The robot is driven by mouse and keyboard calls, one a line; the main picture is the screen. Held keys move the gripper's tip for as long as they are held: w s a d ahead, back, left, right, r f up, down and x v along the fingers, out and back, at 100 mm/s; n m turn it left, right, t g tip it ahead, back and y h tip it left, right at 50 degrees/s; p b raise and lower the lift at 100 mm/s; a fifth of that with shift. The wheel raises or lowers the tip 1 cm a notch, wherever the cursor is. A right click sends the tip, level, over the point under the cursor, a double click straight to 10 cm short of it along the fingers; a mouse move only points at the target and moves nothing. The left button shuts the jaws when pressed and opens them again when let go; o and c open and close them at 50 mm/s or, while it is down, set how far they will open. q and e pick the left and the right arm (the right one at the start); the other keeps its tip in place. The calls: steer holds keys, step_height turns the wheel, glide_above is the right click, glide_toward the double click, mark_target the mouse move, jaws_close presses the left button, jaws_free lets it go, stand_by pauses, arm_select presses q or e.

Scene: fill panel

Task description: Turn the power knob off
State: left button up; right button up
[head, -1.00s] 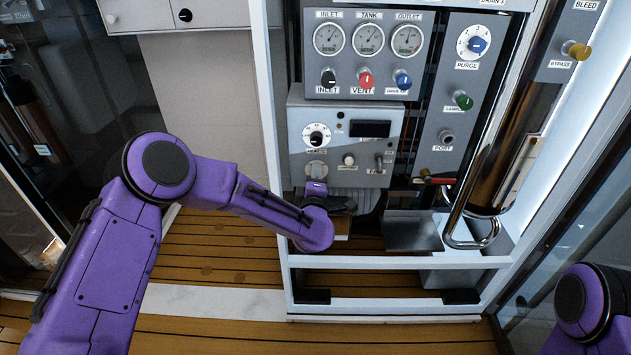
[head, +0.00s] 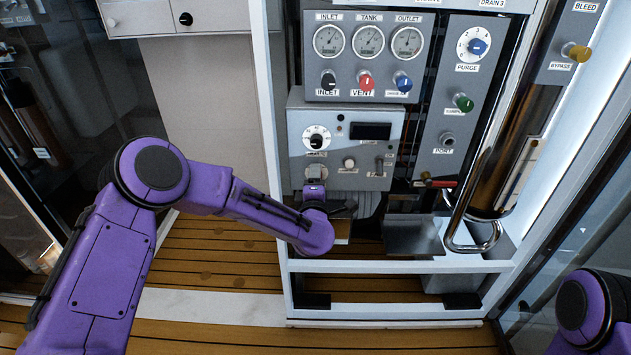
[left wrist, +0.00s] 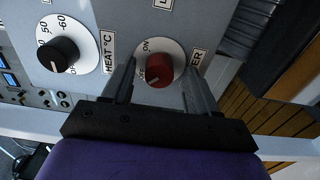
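The red power knob (left wrist: 159,70) sits on a white dial marked ON and OFF on the grey control box. A pale mark shows on the knob's lower left in the left wrist view, on the OFF side. My left gripper (left wrist: 160,82) is open, with one finger on each side of the knob. I cannot tell whether the fingers touch it. In the head view my left gripper (head: 315,188) is at the lower left of the control box (head: 380,150) and mostly covers the knob. My right gripper is out of view.
The black heat knob (left wrist: 58,55) is close to the left finger. A small pale knob (head: 349,163) and a toggle (head: 379,167) are to the right on the box. A white frame post (head: 268,120) stands left of it. A metal tray (head: 412,236) is lower right.

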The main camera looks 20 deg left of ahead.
arm_select(q)
steer(key=v, duration=1)
steer(key=shift+s, duration=0.25)
